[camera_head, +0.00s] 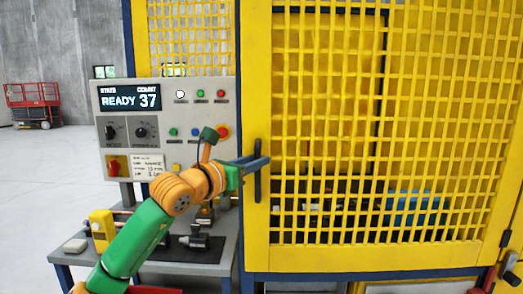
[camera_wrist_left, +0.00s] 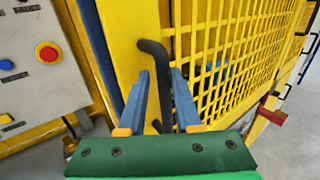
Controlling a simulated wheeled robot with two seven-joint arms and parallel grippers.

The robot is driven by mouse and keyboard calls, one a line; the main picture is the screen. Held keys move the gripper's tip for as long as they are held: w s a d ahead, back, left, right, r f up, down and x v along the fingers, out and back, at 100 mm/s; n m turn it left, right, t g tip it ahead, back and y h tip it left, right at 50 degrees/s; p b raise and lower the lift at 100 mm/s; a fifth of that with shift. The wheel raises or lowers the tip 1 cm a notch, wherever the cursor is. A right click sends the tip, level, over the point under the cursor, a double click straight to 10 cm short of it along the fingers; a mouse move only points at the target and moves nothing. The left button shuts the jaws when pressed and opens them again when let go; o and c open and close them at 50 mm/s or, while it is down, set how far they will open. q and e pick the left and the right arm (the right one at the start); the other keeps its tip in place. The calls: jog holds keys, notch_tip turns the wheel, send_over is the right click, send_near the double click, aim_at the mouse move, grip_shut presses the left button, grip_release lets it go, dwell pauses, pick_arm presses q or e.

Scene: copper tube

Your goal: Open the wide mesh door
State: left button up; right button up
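The wide yellow mesh door (camera_head: 395,245) fills the right of the head view and looks shut. It also shows in the left wrist view (camera_wrist_left: 222,85). Its black upright handle (camera_head: 258,185) is near the door's left edge. My left gripper (camera_head: 262,163) is at the handle's upper part. In the left wrist view, the handle (camera_wrist_left: 155,60) stands between the two blue fingers of my left gripper (camera_wrist_left: 160,85). The fingers are apart, one on each side, with narrow gaps seeming to show beside the bar. My right gripper is in neither view.
A control panel (camera_head: 150,92) reading READY 37 stands left of the door, above a small bench (camera_head: 210,268) with fixtures. Its red button (camera_wrist_left: 47,52) is left of my gripper in the wrist view. A red lift (camera_head: 32,103) stands far left on open floor.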

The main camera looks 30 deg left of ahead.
pick_arm(q)
jog(key=shift+w+d, duration=0.3)
jog(key=shift+w, duration=0.15)
jog(key=shift+s, duration=0.1)
grip_shut()
dwell(1.0)
